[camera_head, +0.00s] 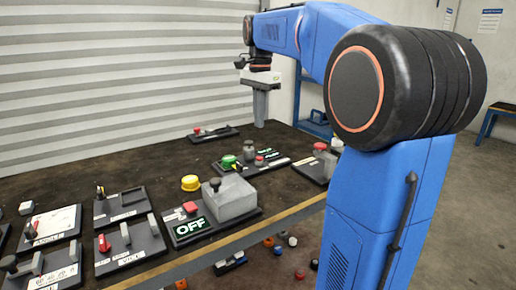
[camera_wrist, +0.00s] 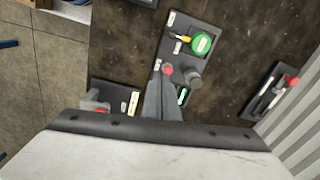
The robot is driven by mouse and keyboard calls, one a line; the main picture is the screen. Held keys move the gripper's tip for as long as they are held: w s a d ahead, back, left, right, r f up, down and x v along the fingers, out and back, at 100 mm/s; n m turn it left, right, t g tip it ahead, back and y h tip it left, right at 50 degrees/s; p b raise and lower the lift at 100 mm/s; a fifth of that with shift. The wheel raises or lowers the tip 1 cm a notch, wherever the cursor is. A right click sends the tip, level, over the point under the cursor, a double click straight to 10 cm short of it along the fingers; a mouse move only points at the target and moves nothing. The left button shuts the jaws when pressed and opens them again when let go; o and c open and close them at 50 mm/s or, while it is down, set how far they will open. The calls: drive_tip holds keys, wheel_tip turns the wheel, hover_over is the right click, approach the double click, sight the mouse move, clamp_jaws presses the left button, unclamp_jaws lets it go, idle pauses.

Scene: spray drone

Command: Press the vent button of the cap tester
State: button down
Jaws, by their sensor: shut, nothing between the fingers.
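A black panel (camera_wrist: 213,37) lies below my gripper on the dark table. It carries a green round cap (camera_wrist: 201,44), a small yellow part, a red button (camera_wrist: 167,70), a grey knob (camera_wrist: 191,78) and a partly covered green display (camera_wrist: 183,94). Its labels are too small to read, so I cannot confirm that it is the cap tester. In the head view its green cap (camera_head: 228,161) and red button (camera_head: 259,160) show. My gripper (camera_head: 260,124) points down above the table behind it, shut and empty. In the wrist view the fingertips (camera_wrist: 158,76) appear close beside the red button; height is unclear.
A panel with an OFF display (camera_head: 191,228), red button and grey box stands nearer, beside a yellow cap (camera_head: 190,183). Several other panels lie at left. A panel with a red part (camera_wrist: 292,80) lies near the shutter wall. Another panel (camera_wrist: 121,98) is partly hidden by my gripper.

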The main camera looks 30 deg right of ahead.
sight(260, 158)
drive_tip(key=shift+m, duration=0.9)
drive_tip(key=w+d, duration=0.1)
drive_tip(key=w, duration=0.1)
drive_tip(key=w+d+r, duration=0.1)
drive_tip(key=shift+w+d, duration=0.3)
drive_tip(key=shift+w, duration=0.1)
drive_tip(key=shift+f, duration=0.1)
wheel_tip(260, 158, down, 14)
drive_tip(key=shift+r, duration=0.1)
